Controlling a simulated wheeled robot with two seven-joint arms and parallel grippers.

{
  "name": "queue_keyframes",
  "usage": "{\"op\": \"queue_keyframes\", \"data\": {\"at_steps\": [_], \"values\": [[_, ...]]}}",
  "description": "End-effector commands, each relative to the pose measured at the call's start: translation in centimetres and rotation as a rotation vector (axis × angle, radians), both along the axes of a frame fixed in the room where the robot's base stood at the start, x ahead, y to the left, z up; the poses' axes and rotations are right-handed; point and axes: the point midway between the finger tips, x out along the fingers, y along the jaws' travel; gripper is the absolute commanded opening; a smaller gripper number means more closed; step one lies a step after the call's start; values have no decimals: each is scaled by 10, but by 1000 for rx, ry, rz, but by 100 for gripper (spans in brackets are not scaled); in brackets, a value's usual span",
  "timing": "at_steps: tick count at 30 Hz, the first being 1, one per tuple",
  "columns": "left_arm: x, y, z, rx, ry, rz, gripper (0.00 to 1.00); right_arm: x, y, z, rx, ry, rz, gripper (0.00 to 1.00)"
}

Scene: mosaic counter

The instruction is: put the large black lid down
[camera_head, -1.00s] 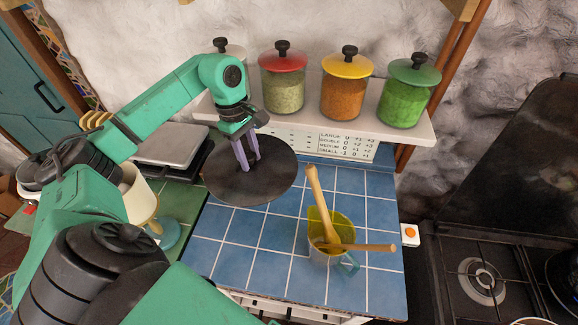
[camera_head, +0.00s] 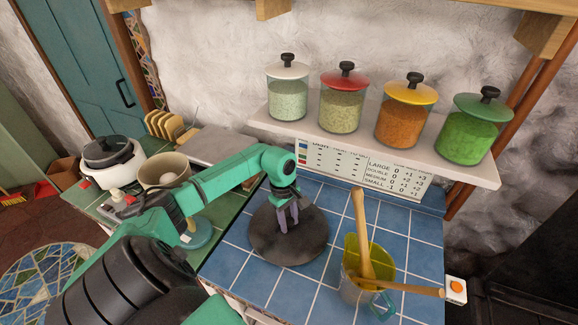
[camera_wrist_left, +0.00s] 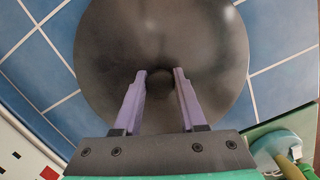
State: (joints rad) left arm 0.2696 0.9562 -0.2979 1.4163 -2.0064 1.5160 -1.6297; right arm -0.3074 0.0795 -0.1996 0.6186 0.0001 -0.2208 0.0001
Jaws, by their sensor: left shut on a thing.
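The large black lid (camera_head: 312,242) is a flat dark disc at the left part of the blue-tiled counter (camera_head: 240,268). It looks level and low over the tiles; I cannot tell for sure whether it touches them. My left gripper (camera_head: 289,227) points down at the lid's middle, its purple fingers shut on the knob. In the left wrist view the lid (camera_wrist_left: 105,50) fills the upper middle, and the gripper (camera_wrist_left: 161,74) has a finger on each side of the small knob. My right gripper is not in view.
A jug (camera_head: 357,290) with wooden utensils stands right of the lid. A shelf (camera_head: 400,160) holds several lidded jars behind. A cooker (camera_head: 108,160), a cream bowl (camera_head: 165,170) and a toast rack (camera_head: 168,126) stand on the green tiles at left.

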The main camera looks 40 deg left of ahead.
Motion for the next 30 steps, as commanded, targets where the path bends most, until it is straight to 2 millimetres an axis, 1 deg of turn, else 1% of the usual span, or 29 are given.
{"op": "queue_keyframes", "data": {"at_steps": [2, 5, 6, 7, 8, 16, 19, 20, 23, 27, 30], "values": [[0, 0, 2, 0, -1, 0, 0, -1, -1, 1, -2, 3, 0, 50], [0, 0, -2, 0, -1, 0, 0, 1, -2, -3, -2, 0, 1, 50], [0, 0, 0, 0, 0, 0, 56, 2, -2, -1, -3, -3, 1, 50], [0, 0, 0, 0, 0, 0, 67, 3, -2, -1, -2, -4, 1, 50], [0, 0, 0, 0, 0, 0, 70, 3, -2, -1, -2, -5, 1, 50], [0, 0, 0, 0, 0, 0, 70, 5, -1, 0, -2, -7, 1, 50], [0, 1, 8, 1, -1, 0, 70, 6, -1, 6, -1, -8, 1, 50], [0, 2, 13, 1, -1, 0, 70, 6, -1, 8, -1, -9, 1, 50], [1, 6, 38, 3, -3, 0, 70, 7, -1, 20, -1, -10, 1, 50], [2, 12, 78, 3, -2, 0, 70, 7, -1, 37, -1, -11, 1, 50], [2, 15, 102, 2, -3, 1, 70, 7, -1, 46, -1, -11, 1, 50]]}}
